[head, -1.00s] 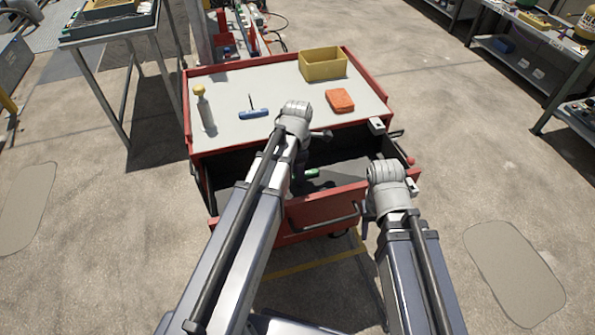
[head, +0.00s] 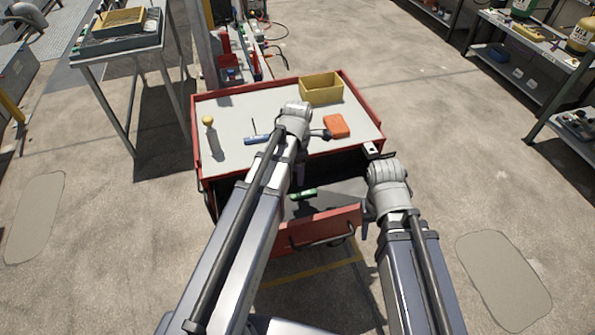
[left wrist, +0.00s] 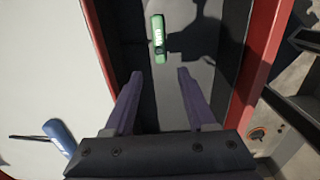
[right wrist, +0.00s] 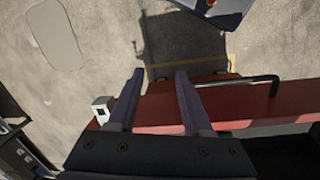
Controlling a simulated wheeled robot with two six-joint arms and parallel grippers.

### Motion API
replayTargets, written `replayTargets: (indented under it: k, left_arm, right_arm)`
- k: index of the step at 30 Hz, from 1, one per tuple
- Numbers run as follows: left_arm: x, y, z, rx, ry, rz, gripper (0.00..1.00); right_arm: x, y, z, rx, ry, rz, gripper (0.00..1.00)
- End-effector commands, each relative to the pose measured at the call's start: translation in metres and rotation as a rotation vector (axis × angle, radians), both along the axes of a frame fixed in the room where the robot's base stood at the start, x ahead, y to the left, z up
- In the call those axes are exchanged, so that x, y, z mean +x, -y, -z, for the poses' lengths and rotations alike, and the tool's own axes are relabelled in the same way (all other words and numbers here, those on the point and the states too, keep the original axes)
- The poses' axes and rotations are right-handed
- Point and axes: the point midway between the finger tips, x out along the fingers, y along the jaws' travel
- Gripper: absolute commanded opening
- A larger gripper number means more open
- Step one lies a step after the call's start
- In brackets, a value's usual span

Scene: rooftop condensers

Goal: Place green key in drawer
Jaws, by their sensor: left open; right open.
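The green key (head: 303,194) lies on the floor of the open drawer (head: 320,226) of the red cart. It also shows in the left wrist view (left wrist: 158,38), just beyond the fingertips and apart from them. My left gripper (left wrist: 159,76) is open and empty above the drawer; my arm mostly hides it in the head view. My right gripper (right wrist: 159,76) is open and empty beside the drawer's red front (right wrist: 240,100).
On the cart top (head: 235,160) are a yellow bin (head: 322,90), an orange block (head: 336,126), a blue-handled tool (head: 257,139) and a yellow-topped bottle (head: 209,135). A table (head: 120,40) stands left, shelving (head: 530,40) right. Floor at both sides is open.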

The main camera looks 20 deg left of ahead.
Motion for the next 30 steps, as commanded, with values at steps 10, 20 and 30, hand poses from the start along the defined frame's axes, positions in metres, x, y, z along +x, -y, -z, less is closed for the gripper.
replayTargets:
  k: [10,20,30]
  left_arm:
    - [-0.001,0.001,-0.016,0.001,-0.001,0.011,0.56]
    - [-0.042,0.052,-0.016,0.024,-0.026,0.764,0.56]
    - [-0.102,0.107,-0.017,0.032,-0.091,1.858,0.56]
  right_arm:
    - [0.0,0.0,-0.016,0.0,0.0,0.0,0.5]
    - [0.0,0.0,-0.016,0.0,0.0,0.0,0.5]
    - [0.0,0.0,-0.016,0.0,0.0,0.0,0.5]
